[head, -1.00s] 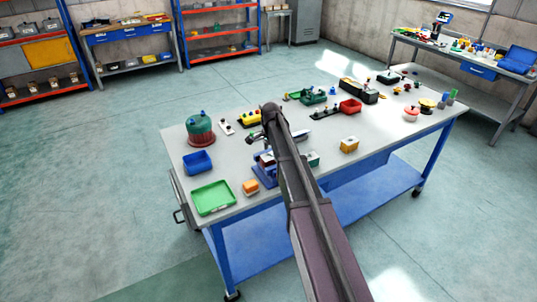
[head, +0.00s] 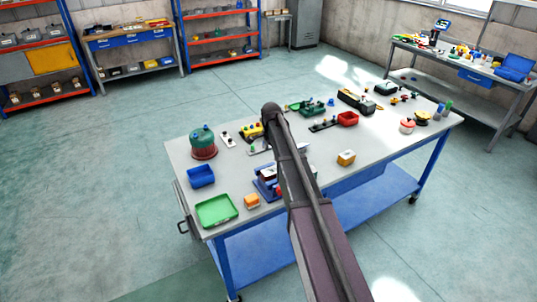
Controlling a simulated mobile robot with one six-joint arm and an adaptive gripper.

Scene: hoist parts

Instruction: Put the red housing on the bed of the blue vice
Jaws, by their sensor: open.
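The blue vice (head: 265,187) stands near the front edge of the workbench, partly covered by my arm. A small red patch (head: 281,192) shows at the vice beside my arm; I cannot tell what it belongs to. A red open box-like part (head: 347,118) sits towards the back of the bench, right of my arm; I cannot tell for sure if it is the red housing. My arm reaches over the bench from the lower right, with its bend above the middle of the bench. My gripper is hidden behind the arm.
Several parts crowd the back. The floor left is clear.

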